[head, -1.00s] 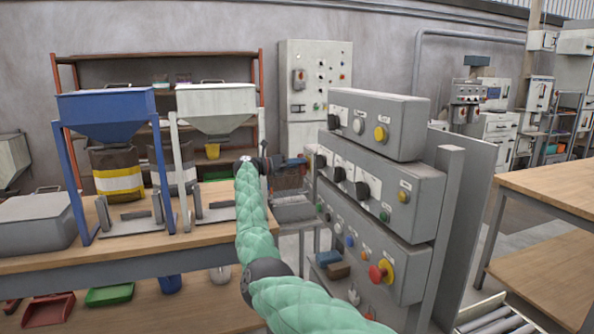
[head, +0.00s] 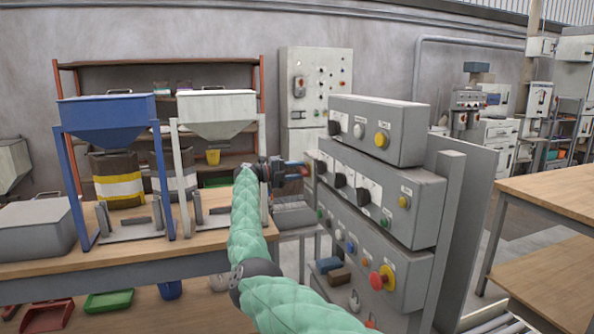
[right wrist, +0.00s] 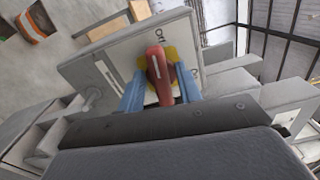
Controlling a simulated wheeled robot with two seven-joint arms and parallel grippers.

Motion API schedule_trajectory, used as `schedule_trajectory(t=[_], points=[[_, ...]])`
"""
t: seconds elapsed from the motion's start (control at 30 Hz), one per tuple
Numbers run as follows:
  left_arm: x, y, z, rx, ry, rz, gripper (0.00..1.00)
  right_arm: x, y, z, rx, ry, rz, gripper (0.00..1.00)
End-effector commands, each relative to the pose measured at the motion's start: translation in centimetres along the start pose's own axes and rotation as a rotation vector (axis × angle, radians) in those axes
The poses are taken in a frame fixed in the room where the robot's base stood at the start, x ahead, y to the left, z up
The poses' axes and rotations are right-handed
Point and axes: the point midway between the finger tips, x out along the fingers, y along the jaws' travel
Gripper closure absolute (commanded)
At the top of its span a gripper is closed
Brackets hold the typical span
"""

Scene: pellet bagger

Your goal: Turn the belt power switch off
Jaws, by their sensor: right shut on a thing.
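In the right wrist view a red switch handle (right wrist: 156,66) stands on a yellow plate (right wrist: 174,56) with a white label plate around it. The word "Off" is readable just above the handle's upper end. The blue fingers of my right gripper (right wrist: 158,92) are on either side of the handle and shut on it. In the head view my right gripper (head: 304,168) is at the left end of the grey control panel's middle box (head: 400,222); the red handle cannot be made out there. My left gripper is not in view.
The upper panel box (head: 405,135) and the lower box, with a red emergency button (head: 382,278), are stacked close beside my right arm. A wooden bench (head: 110,255) with blue and white hoppers is at left. Another wooden table (head: 560,195) stands at right.

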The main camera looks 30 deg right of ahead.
Motion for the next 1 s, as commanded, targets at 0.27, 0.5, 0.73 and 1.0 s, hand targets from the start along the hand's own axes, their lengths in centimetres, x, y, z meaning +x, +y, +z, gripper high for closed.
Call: schedule_trajectory(t=[0.27, 0.5, 0.73, 1.0], points=[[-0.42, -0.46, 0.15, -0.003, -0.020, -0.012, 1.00, 0.00, -0.17, 0.08, -0.102, -0.002, -0.001, 0.88], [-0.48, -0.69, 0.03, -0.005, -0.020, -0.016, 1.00, 0.00, -0.12, 0.08, -0.128, -0.002, -0.002, 0.88], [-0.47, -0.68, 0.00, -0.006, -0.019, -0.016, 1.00, 0.01, -0.11, 0.08, -0.129, -0.002, -0.002, 0.88], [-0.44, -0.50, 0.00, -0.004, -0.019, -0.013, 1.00, 0.01, -0.03, 0.05, -0.129, -0.001, -0.001, 0.60]])
